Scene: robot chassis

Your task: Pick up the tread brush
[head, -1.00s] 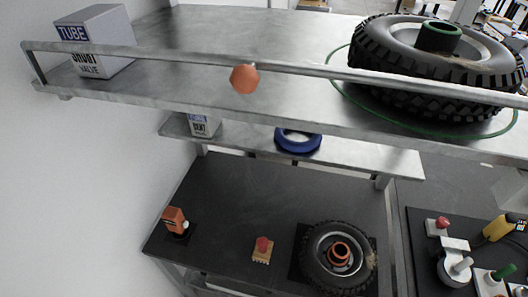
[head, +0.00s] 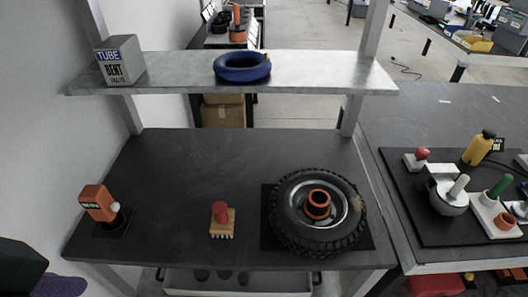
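The tread brush (head: 222,222) stands on the dark workbench in front of the middle. It has a red knob, a light wooden block and pale bristles pointing down towards the front. It is apart from the tyre on its right and from the orange device on its left. No gripper fingers show in the head view. A dark shape (head: 18,270) at the lower left edge is cut off, and I cannot tell what it is.
A wheel with a black tyre (head: 286,232) lies on a dark mat at the bench's right. An orange device (head: 97,203) stands at the left. A metal shelf (head: 180,77) above holds a TUBE box (head: 123,62) and a blue ring (head: 242,68). Bare bench surrounds the brush.

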